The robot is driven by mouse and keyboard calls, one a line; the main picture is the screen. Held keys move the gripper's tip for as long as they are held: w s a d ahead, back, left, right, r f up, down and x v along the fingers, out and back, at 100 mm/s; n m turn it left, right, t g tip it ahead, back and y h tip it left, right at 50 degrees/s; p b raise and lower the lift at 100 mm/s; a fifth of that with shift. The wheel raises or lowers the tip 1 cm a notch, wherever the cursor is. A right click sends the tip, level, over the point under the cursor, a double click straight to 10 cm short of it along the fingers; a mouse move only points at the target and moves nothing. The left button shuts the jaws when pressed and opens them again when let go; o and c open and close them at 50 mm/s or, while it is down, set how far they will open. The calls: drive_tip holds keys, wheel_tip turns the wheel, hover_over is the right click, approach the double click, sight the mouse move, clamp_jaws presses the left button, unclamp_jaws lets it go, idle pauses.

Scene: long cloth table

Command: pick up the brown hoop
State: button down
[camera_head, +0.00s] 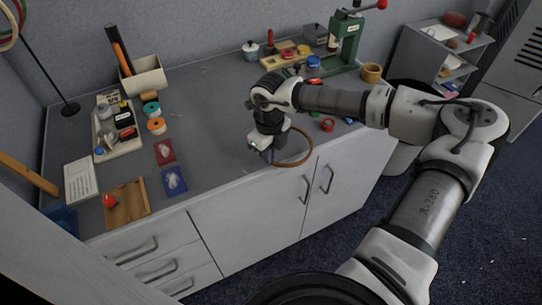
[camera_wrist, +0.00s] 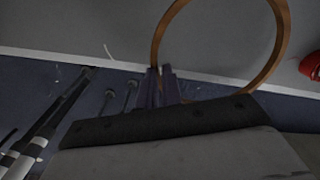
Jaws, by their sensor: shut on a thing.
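The brown hoop (camera_head: 291,164) is a thin ring at the front edge of the grey table, just right of my gripper (camera_head: 268,157) in the head view. In the wrist view the hoop (camera_wrist: 285,30) is a large ring cut off at the top. My gripper's two narrow fingers (camera_wrist: 161,72) are close together on the hoop's lower left part. The gripper is shut on the hoop. Whether the hoop is clear of the tabletop, I cannot tell.
A red round thing (camera_wrist: 312,66) lies right of the hoop. A green press (camera_head: 347,42) stands at the back right. A tray (camera_head: 122,146) with small items and two cards (camera_head: 174,181) are to the left. The tabletop between them is clear.

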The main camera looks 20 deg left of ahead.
wheel_tip(320, 180, up, 18)
drive_tip(key=b, duration=0.3)
drive_tip(key=shift+r, duration=0.2)
drive_tip(key=shift+f, duration=0.1)
idle(0.6)
